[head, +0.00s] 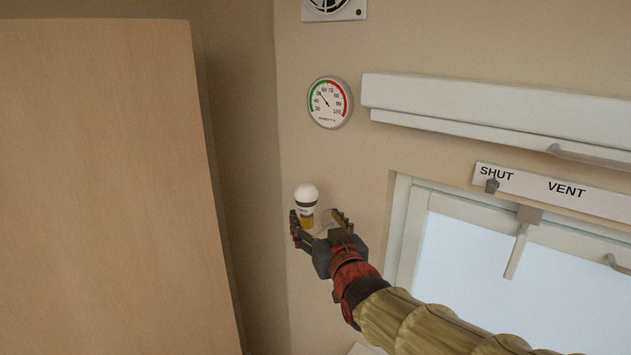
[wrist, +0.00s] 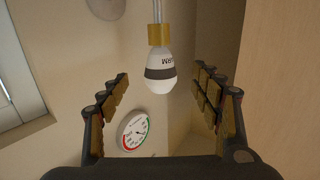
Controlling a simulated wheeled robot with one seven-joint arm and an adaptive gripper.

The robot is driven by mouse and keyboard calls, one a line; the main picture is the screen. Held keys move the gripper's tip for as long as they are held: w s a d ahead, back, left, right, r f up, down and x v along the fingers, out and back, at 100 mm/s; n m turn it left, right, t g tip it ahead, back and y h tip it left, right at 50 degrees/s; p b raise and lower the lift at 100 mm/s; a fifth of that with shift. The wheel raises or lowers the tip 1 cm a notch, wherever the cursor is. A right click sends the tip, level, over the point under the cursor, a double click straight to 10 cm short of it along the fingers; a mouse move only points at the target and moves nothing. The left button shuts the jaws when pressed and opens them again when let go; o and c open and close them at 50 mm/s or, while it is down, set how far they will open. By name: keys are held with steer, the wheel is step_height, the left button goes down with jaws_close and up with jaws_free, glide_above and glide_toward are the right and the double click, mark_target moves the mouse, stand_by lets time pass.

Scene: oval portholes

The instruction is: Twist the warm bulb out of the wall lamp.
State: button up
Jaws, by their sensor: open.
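The warm bulb (head: 306,192) is white with a dark band and stands upright in the wall lamp's brass socket (head: 307,215). In the wrist view, which looks inverted, the bulb (wrist: 159,80) hangs from the brass socket (wrist: 159,34) on a thin pale stem. Part of the lettering "WARM" shows on it. My gripper (head: 320,218) is open around the lamp in the head view, its fingers near socket height. In the wrist view the open fingers (wrist: 161,76) lie on either side of the bulb with clear gaps. How far the bulb reaches between them is hard to tell.
A tall wooden panel (head: 100,180) stands at the left. A round dial gauge (head: 328,102) is on the wall above the lamp. To the right are a white blind housing (head: 490,115), a SHUT/VENT strip (head: 550,188) and a framed window (head: 540,275).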

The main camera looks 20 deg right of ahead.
mark_target(306, 193)
steer(key=shift+w+r+t+p, duration=0.2)
steer(key=shift+w+r, duration=0.1)
steer(key=shift+r, duration=0.3)
steer(key=shift+w+r+t+p, duration=0.2)
steer(key=shift+w+r, duration=0.1)
steer(key=shift+r, duration=0.25)
steer(key=shift+w, duration=0.2)
steer(key=shift+w+p, duration=1.05)
steer(key=shift+w, duration=2.6)
steer(key=shift+c, duration=1.1)
steer(key=c, duration=1)
